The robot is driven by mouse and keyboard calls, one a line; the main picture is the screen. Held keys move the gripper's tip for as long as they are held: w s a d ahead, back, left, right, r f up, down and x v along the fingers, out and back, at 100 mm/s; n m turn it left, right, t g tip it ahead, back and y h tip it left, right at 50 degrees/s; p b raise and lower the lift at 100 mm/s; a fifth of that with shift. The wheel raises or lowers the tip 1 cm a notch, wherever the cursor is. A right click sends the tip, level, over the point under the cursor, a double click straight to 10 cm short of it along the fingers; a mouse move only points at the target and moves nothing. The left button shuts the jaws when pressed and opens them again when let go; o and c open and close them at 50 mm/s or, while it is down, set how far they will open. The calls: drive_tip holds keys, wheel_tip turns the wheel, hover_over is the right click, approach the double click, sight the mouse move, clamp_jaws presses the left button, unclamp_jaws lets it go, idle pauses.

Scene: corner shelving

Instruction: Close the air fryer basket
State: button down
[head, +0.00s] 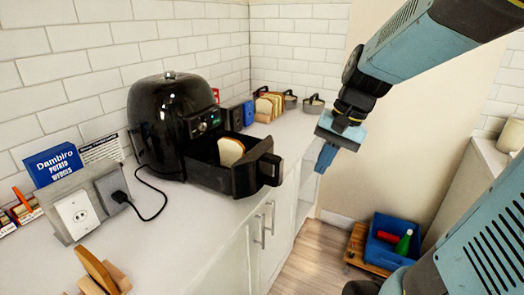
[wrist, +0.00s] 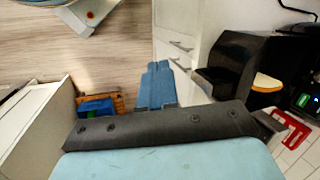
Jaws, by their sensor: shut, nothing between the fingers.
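The black air fryer (head: 172,125) stands on the white counter against the tiled wall. Its basket (head: 228,172) is pulled out toward the right, with a slice of bread (head: 231,151) inside and a thick black handle (head: 270,169) at its front. My gripper (head: 325,158) is shut and empty, out past the counter edge, to the right of the handle and apart from it. In the wrist view my shut blue fingers (wrist: 156,85) are left of the basket (wrist: 230,65), and the bread (wrist: 266,82) also shows there.
A socket box (head: 82,212) with a plugged-in cord and a blue box (head: 55,163) stand left of the fryer. Bread in a rack (head: 268,105) and pots (head: 313,106) stand behind. A blue crate (head: 390,240) with bottles is on the floor. Space beside the handle is clear.

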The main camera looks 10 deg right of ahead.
drive_tip(key=w+d+f+m+t+y, duration=0.2)
drive_tip(key=w+d+f+m+y, duration=0.35)
drive_tip(key=w+m+y, duration=0.35)
drive_tip(key=w+d+f+m+t+y, duration=0.2)
drive_tip(key=w+d+f+m+y, duration=0.4)
drive_tip(key=w, duration=0.4)
drive_tip(key=w+a+f+h, duration=0.1)
drive_tip(key=w+a, duration=0.2)
drive_tip(key=a, duration=1.1)
drive_tip(key=shift+w+a+f, duration=0.15)
drive_tip(key=shift+a+f, duration=0.05)
drive_tip(key=shift+a, duration=0.2)
drive_tip(key=shift+w, duration=0.1)
